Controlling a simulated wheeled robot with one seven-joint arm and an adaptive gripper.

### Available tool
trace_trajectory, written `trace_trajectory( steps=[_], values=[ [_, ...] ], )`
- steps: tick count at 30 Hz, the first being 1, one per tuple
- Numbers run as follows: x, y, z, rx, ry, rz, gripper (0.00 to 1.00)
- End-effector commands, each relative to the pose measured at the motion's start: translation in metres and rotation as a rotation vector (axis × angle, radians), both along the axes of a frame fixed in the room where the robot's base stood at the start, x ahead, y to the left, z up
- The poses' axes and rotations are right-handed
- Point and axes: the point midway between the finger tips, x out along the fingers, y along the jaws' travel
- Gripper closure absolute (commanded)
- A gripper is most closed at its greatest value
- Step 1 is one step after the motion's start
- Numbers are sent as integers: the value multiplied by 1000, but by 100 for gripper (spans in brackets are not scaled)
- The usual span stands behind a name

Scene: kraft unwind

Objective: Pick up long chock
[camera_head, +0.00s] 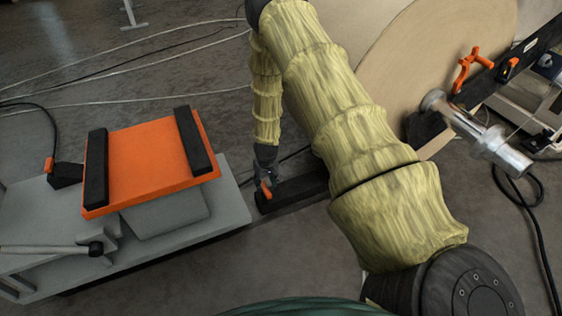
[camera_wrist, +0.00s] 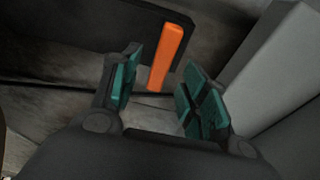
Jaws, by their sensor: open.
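The long chock (camera_head: 292,194) is a dark bar on the floor between the grey machine base and the big roll, partly hidden by my arm. An orange handle (camera_head: 265,189) sticks out at its left end. In the wrist view the dark chock (camera_wrist: 75,35) lies at the top left, and its orange handle (camera_wrist: 170,55) shows between and just beyond the fingers. My gripper (camera_wrist: 163,68) is open, with teal pads on both sides of the handle's line and nothing held. In the head view my gripper (camera_head: 265,172) is at the chock's left end; contact cannot be told.
A grey machine base (camera_head: 225,205) with an orange plate (camera_head: 150,160) stands close on the left. A large brown roll (camera_head: 400,60) stands behind my arm. A metal shaft (camera_head: 475,135) sticks out at right. Cables lie across the floor.

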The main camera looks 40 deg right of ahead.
Motion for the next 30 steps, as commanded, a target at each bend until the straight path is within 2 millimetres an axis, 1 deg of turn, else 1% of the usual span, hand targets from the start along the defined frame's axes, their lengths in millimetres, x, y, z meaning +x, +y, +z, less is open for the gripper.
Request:
trace_trajectory(
  steps=[1, 10, 13, 20, 23, 27, 28, 30],
  values=[
    [0, 0, -9, 0, 1, 0, 55],
    [3, 1, -41, 0, 1, 0, 55],
    [4, 1, -45, 0, 0, 0, 55],
    [4, 1, -45, 0, 0, 0, 55],
    [4, 1, -45, 0, 0, 0, 72],
    [4, 1, -45, 0, 1, 0, 97],
    [4, 1, -45, 0, 1, 0, 100],
    [4, 0, -44, 0, -1, 0, 100]
  ],
)
